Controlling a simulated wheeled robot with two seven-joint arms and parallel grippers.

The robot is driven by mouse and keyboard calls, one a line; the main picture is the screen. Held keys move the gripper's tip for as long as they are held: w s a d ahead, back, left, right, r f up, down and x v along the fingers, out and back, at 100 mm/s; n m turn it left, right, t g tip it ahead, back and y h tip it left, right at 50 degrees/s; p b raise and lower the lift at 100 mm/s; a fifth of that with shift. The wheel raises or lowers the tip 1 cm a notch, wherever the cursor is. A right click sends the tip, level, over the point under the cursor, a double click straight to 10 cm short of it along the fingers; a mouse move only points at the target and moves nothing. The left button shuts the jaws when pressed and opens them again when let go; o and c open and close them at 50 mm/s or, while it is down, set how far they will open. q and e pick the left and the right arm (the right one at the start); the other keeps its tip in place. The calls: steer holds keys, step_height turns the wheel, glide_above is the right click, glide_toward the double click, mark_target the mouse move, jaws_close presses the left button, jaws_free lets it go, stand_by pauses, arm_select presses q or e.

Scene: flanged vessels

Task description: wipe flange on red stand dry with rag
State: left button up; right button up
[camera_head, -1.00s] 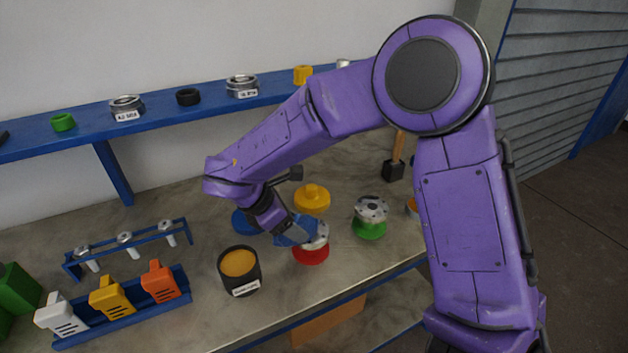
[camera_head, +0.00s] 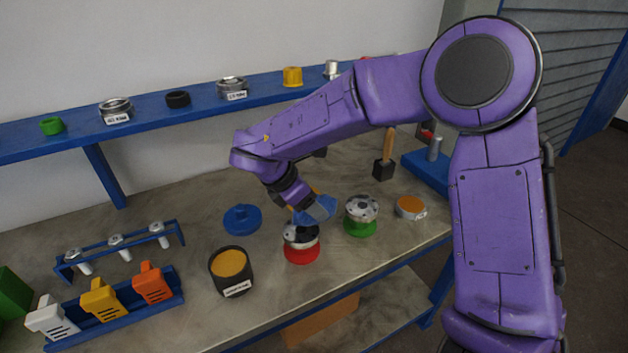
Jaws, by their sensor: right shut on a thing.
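The red stand (camera_head: 302,256) is on the bench, with a metallic flange with a dark centre (camera_head: 300,238) on top. My right gripper (camera_head: 306,208) is above and just behind that flange, shut on a blue rag (camera_head: 320,210). The rag appears slightly above the flange; I cannot tell if its lower edge touches it. The gripper's fingers are mostly hidden by the rag and wrist. My left gripper is not in view.
A green stand (camera_head: 360,228) with another flange is close on the right, beside an orange-topped tin (camera_head: 411,207). A black pot (camera_head: 231,283) and a blue knobbed lid (camera_head: 242,220) are left. A shelf (camera_head: 60,145) runs behind. The front bench edge is clear.

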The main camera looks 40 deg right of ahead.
steer(key=shift+r+p, duration=1.25)
steer(key=shift+r, duration=1.3)
